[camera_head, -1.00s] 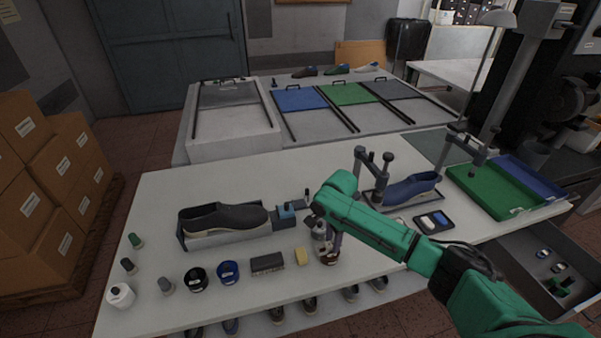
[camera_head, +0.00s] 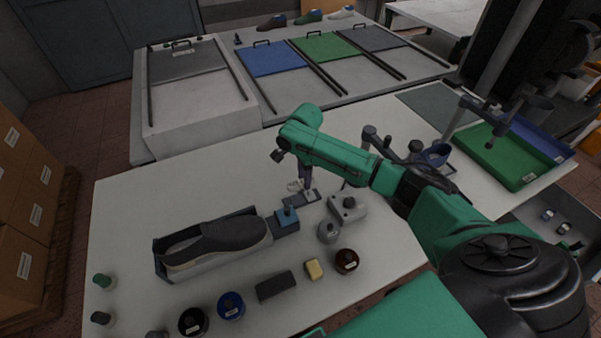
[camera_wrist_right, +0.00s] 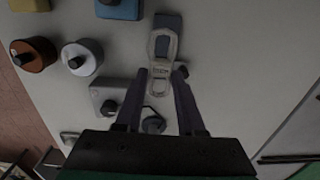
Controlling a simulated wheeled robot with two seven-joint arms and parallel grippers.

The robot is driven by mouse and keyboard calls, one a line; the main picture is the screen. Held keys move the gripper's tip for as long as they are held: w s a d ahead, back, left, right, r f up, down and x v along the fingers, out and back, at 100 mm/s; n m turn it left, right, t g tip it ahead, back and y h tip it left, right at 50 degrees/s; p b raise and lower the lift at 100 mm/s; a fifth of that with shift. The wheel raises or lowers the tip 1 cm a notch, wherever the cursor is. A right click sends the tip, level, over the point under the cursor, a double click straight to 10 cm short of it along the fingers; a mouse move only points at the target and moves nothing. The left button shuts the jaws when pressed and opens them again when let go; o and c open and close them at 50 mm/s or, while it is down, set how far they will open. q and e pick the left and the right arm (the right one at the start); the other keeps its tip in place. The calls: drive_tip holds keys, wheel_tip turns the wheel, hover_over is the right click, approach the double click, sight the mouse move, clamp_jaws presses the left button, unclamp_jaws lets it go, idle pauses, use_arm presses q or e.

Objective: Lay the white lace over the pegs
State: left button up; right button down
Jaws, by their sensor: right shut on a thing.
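My right gripper (camera_head: 301,186) reaches over the white table, just beyond a dark strip (camera_head: 291,213). Its fingertips (camera_wrist_right: 163,74) close on a pale looped piece (camera_wrist_right: 161,52), which looks like the white lace. The same pale piece shows small at the fingertips in the head view (camera_head: 294,186). Whether it touches the strip under it, I cannot tell. A grey box with a dark knob (camera_head: 347,206) stands to the right; it also shows in the wrist view (camera_wrist_right: 107,96). I cannot make out the pegs for certain. My left gripper is not in view.
A black shoe in a grey holder (camera_head: 213,243) lies left, with a blue block (camera_head: 286,217) at its end. A grey jar (camera_head: 329,232), brown jar (camera_head: 347,261) and yellow sponge (camera_head: 314,269) stand nearer. A green tray (camera_head: 500,160) is at right. The table's far left is clear.

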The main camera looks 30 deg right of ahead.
sight(303, 198)
wheel_tip(303, 198, down, 2)
drive_tip(key=shift+w+f+b, duration=0.15)
drive_tip(key=shift+b, duration=0.65)
drive_tip(key=f+b, duration=0.3)
drive_tip(key=shift+w, duration=0.35)
drive_tip(key=shift+s, duration=0.15)
drive_tip(key=shift+f, duration=0.4)
drive_tip(key=shift+a+f, duration=0.1)
drive_tip(key=shift+f, duration=0.9)
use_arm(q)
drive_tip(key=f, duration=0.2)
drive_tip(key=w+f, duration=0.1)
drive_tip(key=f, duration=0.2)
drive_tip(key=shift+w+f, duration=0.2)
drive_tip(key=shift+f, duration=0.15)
